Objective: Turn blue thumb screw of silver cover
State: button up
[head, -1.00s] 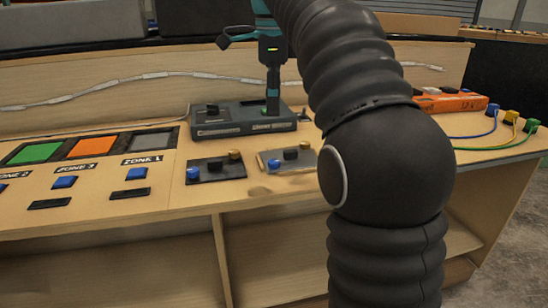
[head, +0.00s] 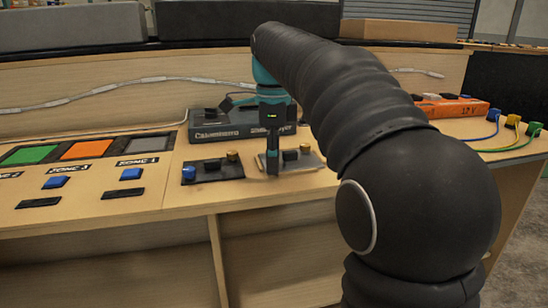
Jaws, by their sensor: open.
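The silver cover (head: 310,164) lies on the wooden bench, just right of the picture's middle. It carries a black knob (head: 290,155) and a brass screw (head: 305,149). Its blue thumb screw is hidden behind my gripper. My gripper (head: 272,172) points down over the left end of the silver cover, at the spot where the blue screw stood in view before. It is open. The gap between its fingers and any contact with the screw cannot be made out.
A dark cover (head: 212,171) with its own blue screw (head: 188,173) and brass screw (head: 233,156) lies close on the left. A dark grey box (head: 215,125) stands behind. Blue zone buttons (head: 131,174) are farther left. An orange box (head: 450,106) with cables stands at right.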

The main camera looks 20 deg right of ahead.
jog(key=shift+c, duration=0.2)
grip_shut()
